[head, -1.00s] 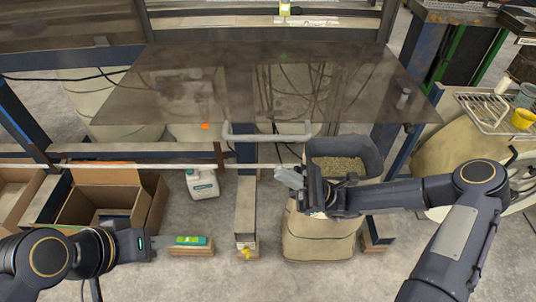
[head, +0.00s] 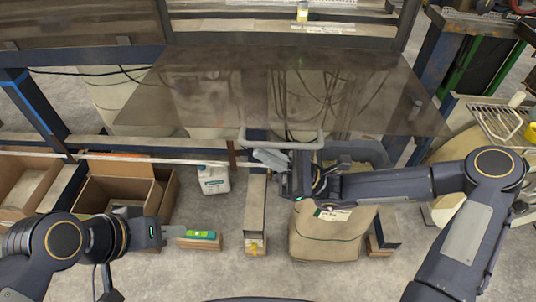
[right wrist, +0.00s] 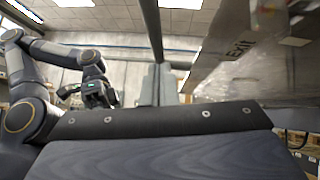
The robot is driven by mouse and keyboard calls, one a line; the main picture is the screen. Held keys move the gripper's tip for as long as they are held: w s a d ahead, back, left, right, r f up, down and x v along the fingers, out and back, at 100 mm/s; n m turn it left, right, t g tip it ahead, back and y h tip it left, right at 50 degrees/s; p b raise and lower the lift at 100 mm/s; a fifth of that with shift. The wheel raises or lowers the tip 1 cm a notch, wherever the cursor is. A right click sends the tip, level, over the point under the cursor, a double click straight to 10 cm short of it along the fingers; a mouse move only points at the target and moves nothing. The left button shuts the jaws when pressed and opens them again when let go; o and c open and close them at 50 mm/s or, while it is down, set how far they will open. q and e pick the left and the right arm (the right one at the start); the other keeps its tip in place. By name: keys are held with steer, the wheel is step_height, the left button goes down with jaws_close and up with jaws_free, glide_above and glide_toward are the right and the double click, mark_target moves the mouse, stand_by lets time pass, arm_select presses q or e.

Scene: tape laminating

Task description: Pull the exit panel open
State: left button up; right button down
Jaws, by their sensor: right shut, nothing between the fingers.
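The exit panel (head: 285,85) is a tinted see-through sheet in a metal frame, with a pale bar handle (head: 314,146) at its near edge. My right gripper (head: 268,158) is shut and empty, just under the left part of the handle. I cannot tell whether it touches the bar. My left gripper (head: 175,232) is low at the left, away from the panel. Its fingers are too small to read.
A green and yellow item (head: 203,235) lies beyond my left gripper. A wire rack (head: 492,122) stands at right.

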mark_target(267, 124)
steer(key=shift+m+t, duration=0.7)
steer(key=shift+m, duration=0.1)
step_height(267, 124, up, 7)
steer(key=p, duration=0.7)
steer(key=shift+w+r+p, duration=0.1)
steer(key=shift+r+p, duration=0.05)
steer(key=shift+p, duration=0.2)
steer(key=shift+r+m+t+y+p, duration=0.2)
steer(key=shift+m+t+y+p, duration=0.15)
steer(key=shift+m+t, duration=0.2)
steer(key=shift+f, duration=0.1)
